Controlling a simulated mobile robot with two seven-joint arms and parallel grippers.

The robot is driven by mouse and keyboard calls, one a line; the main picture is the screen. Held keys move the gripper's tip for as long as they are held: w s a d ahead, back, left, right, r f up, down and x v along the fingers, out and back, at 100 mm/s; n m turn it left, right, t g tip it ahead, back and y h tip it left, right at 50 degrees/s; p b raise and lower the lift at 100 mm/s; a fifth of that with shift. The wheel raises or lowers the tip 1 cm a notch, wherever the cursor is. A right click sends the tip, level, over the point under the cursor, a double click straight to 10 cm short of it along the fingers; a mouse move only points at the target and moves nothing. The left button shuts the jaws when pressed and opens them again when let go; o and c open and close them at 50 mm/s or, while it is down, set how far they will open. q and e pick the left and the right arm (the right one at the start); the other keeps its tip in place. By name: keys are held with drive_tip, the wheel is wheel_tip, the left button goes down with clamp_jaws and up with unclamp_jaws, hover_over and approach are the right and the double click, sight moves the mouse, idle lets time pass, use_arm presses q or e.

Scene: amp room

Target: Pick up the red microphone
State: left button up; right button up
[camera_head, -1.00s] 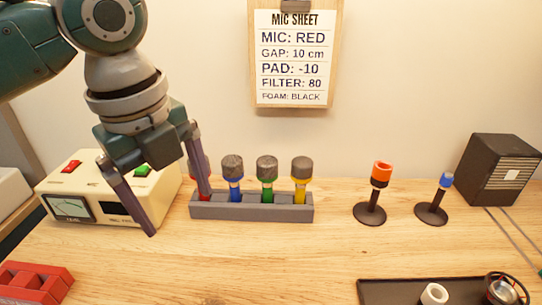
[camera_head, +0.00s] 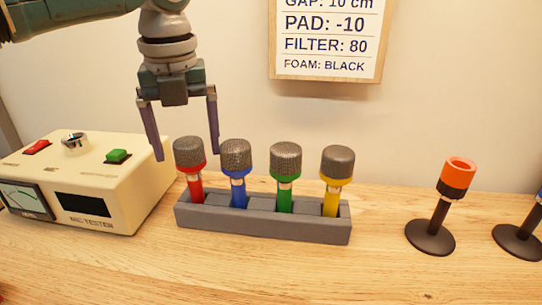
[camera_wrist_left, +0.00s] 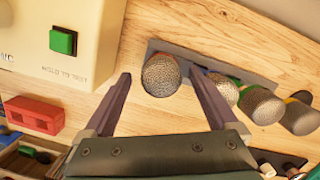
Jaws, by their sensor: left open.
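The red microphone (camera_head: 190,165) stands upright in the leftmost slot of a grey rack (camera_head: 262,219), with a dark mesh head and a red collar and body. My left gripper (camera_head: 187,156) is open, pointing down, with its fingers above and to either side of the red microphone's head in the head view. In the left wrist view, the red microphone's round mesh head (camera_wrist_left: 161,75) shows between and beyond the open fingertips (camera_wrist_left: 160,76). Nothing is between the fingers. My right gripper is not in view.
Blue (camera_head: 236,170), green (camera_head: 285,175) and yellow (camera_head: 334,180) microphones stand close by in the same rack. A cream tester box (camera_head: 100,180) is just left of the rack. An orange-topped stand (camera_head: 433,230) is to the right. A sheet (camera_head: 325,35) hangs on the wall.

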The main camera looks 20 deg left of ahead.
sight(195, 180)
use_arm(q)
drive_tip(key=shift+w+a+f, duration=0.1)
drive_tip(key=shift+w+f, duration=0.1)
drive_tip(key=shift+f, duration=0.75)
drive_tip(key=shift+w+a+f, duration=0.1)
drive_tip(key=shift+w+f, duration=0.1)
drive_tip(key=shift+f, duration=0.75)
clamp_jaws()
